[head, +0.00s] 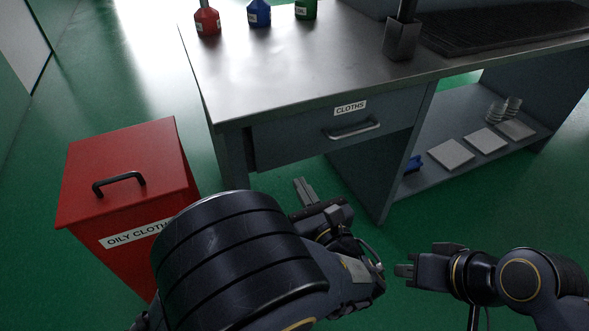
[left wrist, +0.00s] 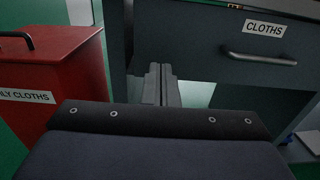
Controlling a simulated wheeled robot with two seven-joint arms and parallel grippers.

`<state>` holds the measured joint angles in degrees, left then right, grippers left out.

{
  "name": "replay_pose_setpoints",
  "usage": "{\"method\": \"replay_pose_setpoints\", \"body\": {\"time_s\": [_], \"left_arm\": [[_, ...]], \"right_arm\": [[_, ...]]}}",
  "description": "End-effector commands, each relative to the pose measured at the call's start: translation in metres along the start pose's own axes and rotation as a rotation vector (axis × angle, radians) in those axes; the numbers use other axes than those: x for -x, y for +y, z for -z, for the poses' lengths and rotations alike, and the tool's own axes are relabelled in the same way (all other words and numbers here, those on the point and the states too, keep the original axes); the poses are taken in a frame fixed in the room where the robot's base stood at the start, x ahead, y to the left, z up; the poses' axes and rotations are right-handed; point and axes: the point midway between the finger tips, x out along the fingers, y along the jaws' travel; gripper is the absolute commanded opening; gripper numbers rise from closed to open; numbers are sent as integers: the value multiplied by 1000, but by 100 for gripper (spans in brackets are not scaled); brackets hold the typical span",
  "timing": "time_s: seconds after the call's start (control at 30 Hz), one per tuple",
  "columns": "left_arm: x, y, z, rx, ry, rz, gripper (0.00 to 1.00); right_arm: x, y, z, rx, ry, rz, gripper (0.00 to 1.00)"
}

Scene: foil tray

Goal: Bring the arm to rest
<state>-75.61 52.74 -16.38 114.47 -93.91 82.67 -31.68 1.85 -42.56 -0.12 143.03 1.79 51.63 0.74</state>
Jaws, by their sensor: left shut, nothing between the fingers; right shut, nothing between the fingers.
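My left gripper (head: 305,191) is in front of the bench, below the drawer marked CLOTHS (head: 318,138). Its fingers are together with nothing between them. In the left wrist view the closed fingers (left wrist: 160,85) point toward the bench's dark front. My right gripper (head: 405,271) is at the lower right, pointing left, over the green floor. It is shut and empty. Both grippers are apart from the bench. The drawer looks slightly out on its left side; I cannot tell how far.
A red bin marked OILY CLOTHS (head: 85,180) stands left of my left arm, its lid shut. The metal bench top (head: 270,75) holds red, blue and green bottles at the back. The lower shelf (head: 440,185) holds flat pale squares and a blue item. Green floor lies between.

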Motion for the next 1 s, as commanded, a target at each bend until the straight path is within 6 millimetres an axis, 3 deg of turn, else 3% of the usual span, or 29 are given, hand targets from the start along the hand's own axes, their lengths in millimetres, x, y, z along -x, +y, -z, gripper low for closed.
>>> {"method": "replay_pose_setpoints", "body": {"time_s": [0.2, 0.37, 0.47, 0.57, 0.67, 0.8, 0.9, 1.0], "left_arm": [[8, 0, 0, -1, -1, 0, 0], [0, 11, 0, 26, 32, -37, 0], [-17, 45, 2, 119, 132, -153, 0], [-37, 107, 10, 300, 305, -366, 0], [-38, 175, 24, 548, 489, -624, 0], [-13, 245, 41, 936, 687, -971, 0], [14, 275, 47, 1242, 782, -1201, 0], [39, 291, 46, 1561, 833, -1400, 0]], "right_arm": [[1, -1, 1, 0, 0, 0, 0], [1, -1, 1, 0, 0, 0, 0], [1, -1, 1, 0, 0, 0, 0], [1, -1, 1, 0, -1, 0, 0], [1, -1, 0, 0, 0, 0, 0], [1, 0, 0, 0, 0, 0, 0], [1, 0, 0, 0, 0, 0, 0], [1, 0, 0, 0, 0, 0, 0]]}}
